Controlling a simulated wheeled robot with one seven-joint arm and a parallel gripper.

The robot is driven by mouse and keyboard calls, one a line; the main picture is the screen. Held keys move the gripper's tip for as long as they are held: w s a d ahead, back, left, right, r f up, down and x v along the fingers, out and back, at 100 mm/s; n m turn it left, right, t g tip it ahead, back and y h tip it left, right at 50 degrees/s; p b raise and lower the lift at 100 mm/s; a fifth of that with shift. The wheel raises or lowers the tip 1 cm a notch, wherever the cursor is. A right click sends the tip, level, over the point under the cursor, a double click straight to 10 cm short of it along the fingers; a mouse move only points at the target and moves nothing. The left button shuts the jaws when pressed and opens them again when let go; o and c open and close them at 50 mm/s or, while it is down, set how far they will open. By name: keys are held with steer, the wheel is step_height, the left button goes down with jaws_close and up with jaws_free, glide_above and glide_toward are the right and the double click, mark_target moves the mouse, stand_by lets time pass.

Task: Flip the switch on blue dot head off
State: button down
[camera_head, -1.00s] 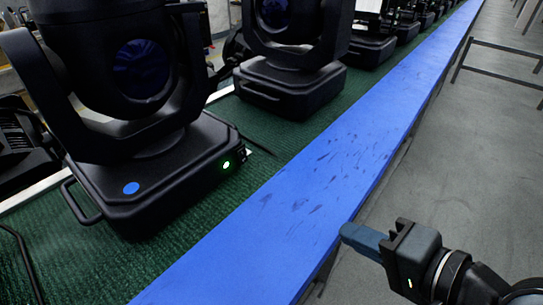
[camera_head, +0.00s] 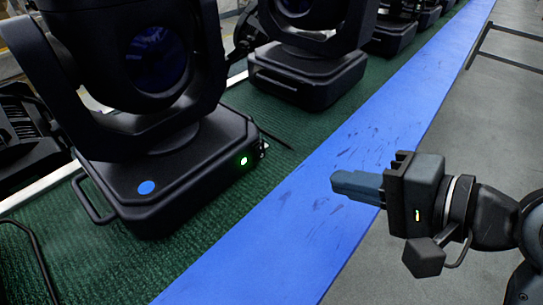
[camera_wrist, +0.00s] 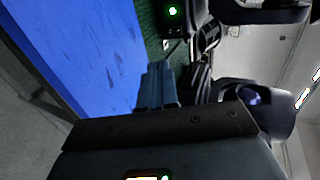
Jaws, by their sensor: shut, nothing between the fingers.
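The blue dot head (camera_head: 165,185) is a black moving-head light on a green mat at the left of the head view. A blue dot (camera_head: 146,188) is on the front of its base. A lit green light (camera_head: 244,161) glows on the base's right side, with a small switch area (camera_head: 263,150) beside it. The green light also shows at the top of the wrist view (camera_wrist: 173,11). My gripper (camera_head: 335,183) is shut and empty over the blue strip, to the right of the base and clear of it. The switch's exact position is too small to tell.
A second black head (camera_head: 305,75) stands behind, with several more in a row beyond. The blue strip (camera_head: 250,245) runs along the edge of the green mat (camera_head: 60,265). A cable lies behind the base.

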mark_target(262, 158)
steer(key=x, duration=0.9)
steer(key=r+p+x, duration=0.1)
steer(key=x, duration=0.3)
steer(key=shift+w+a+f, duration=0.1)
steer(key=shift+w+a, duration=0.25)
steer(key=shift+a, duration=0.1)
steer(key=shift+f, duration=0.1)
steer(key=shift+w+a+f+b, duration=0.15)
steer(key=shift+f+b, duration=0.1)
steer(key=shift+b, duration=0.25)
steer(key=shift+r+y, duration=0.2)
steer(key=shift+y, duration=0.1)
steer(key=shift+r+p, duration=0.2)
steer(key=shift+p, duration=0.1)
